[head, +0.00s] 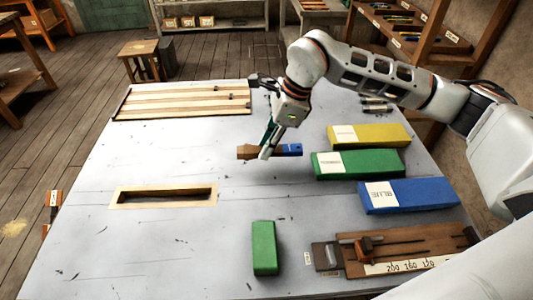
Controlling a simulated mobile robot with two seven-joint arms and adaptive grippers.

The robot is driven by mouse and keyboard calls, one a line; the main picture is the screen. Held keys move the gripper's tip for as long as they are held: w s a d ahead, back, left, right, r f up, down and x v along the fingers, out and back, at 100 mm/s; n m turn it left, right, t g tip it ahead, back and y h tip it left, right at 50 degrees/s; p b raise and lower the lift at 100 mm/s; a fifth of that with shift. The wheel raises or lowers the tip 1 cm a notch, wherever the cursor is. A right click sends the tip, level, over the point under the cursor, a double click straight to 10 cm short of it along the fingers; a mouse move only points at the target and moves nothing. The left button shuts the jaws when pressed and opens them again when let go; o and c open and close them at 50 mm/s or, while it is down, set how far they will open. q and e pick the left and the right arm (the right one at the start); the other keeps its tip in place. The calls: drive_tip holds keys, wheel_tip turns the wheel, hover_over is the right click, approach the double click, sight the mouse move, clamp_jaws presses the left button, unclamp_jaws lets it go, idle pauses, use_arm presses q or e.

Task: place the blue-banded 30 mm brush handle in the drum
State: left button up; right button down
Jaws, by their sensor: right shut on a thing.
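My right gripper (268,148) reaches in from the right and is shut on a short brown wooden piece with a blue part, the blue-banded brush handle (290,150). Its brown end points left and its blue end points right. The fingers hide its middle. It lies about level over the middle of the pale table; I cannot tell whether it touches the top. Its size cannot be read. I cannot make out a drum in this view. My left gripper is not in view.
Yellow (385,135), green (385,162) and blue (425,195) labelled boxes lie at the right. A green block (264,245) and a wooden gauge board (410,252) are in front. A wood-framed slot (125,196) is at left, a slatted tray (150,104) behind.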

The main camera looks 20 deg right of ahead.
drive_tip(key=shift+f, duration=1.75)
drive_tip(key=shift+f, duration=0.1)
drive_tip(key=c, duration=2.2)
unclamp_jaws()
drive_tip(key=shift+f, duration=0.1)
drive_tip(key=o, duration=0.4)
